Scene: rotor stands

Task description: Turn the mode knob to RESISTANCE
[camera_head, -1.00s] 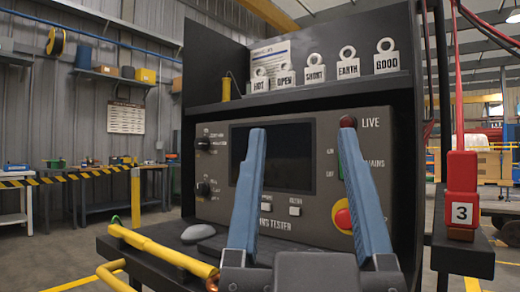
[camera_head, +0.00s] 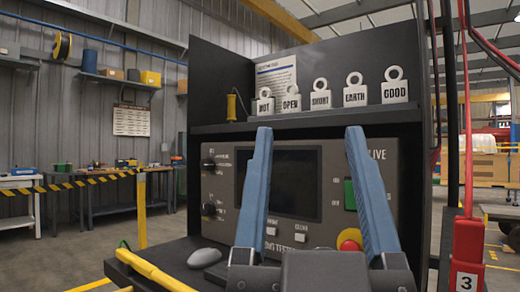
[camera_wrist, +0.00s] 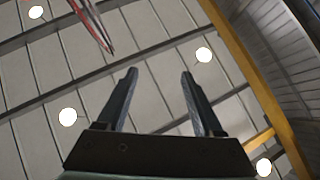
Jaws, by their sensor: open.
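The grey tester panel (camera_head: 222,183) stands in a black cabinet in the head view. Two black knobs sit on its left side: an upper knob (camera_head: 208,163) and a lower knob (camera_head: 208,209). The lettering around them is too small to read, so I cannot tell which is the mode knob or where it points. My gripper (camera_head: 306,135) is in front of the panel, its two blue fingers apart and empty. The fingers cover parts of the panel and its dark screen (camera_head: 297,185). The wrist view shows my gripper (camera_wrist: 160,78) open against the ceiling.
Labelled tags (camera_head: 320,97) stand on the shelf above the panel. A red emergency button (camera_head: 349,243), a green switch (camera_head: 349,194) and a grey mouse-shaped object (camera_head: 204,257) are near. A yellow probe (camera_head: 152,271) lies at front left. A red block marked 3 (camera_head: 467,255) is at right.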

